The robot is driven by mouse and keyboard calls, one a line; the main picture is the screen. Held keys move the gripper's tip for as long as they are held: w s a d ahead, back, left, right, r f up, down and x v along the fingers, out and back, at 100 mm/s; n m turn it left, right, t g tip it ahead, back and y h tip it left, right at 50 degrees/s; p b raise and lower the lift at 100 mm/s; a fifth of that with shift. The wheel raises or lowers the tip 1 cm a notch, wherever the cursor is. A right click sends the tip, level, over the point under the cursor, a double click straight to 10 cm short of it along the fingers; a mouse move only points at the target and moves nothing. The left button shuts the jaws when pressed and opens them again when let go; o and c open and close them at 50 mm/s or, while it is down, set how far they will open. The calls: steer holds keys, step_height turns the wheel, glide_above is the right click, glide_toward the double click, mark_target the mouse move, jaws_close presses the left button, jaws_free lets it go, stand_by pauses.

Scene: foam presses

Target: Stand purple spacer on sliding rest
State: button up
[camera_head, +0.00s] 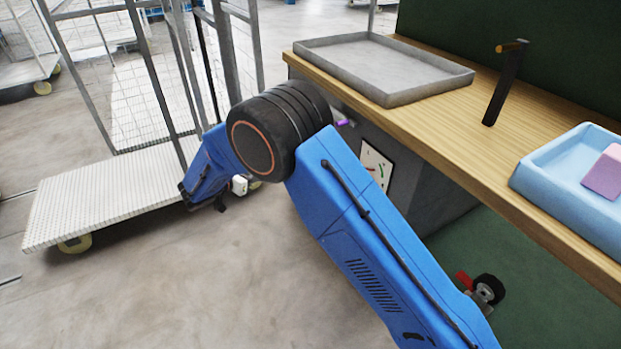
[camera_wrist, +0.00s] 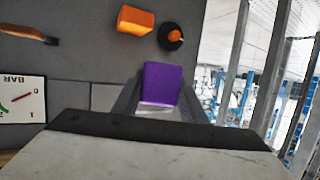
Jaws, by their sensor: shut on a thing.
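The purple spacer (camera_wrist: 161,84) is a small purple block between the two grey fingers of my gripper (camera_wrist: 160,92) in the wrist view. My gripper is shut on it, and the block stands out past the fingers toward a dark grey panel. In the head view a small purple bit (camera_head: 345,123), likely the spacer, shows beside the bench front, just past my arm. The rest of my gripper is hidden there behind the arm. I cannot pick out the sliding rest in either view.
The wooden bench (camera_head: 440,125) carries a grey tray (camera_head: 430,92), a dark post (camera_head: 503,90) and a blue tray (camera_head: 560,200). A cage trolley (camera_head: 100,205) stands left.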

steer(key=shift+s+d+f, duration=0.1)
steer(key=shift+d+f, duration=0.1)
steer(key=shift+f, duration=0.3)
steer(key=w+d+f, duration=0.1)
steer(key=w+d, duration=0.2)
steer(key=d, duration=0.2)
steer(key=w+d+f, duration=0.1)
steer(key=w+d, duration=0.3)
steer(key=d, duration=0.1)
steer(key=w+d+f, duration=0.1)
steer(key=w+d, duration=0.2)
steer(key=d, duration=0.3)
steer(key=shift+w, duration=0.4)
steer(key=shift+w+d+f, duration=0.1)
steer(key=shift+d+f, duration=0.05)
steer(key=shift+f, duration=0.95)
steer(key=shift+d+f, duration=0.1)
steer(key=shift+f, duration=0.95)
steer(key=o, duration=1.2)
steer(key=shift+f, duration=0.1)
steer(key=v, duration=1.2)
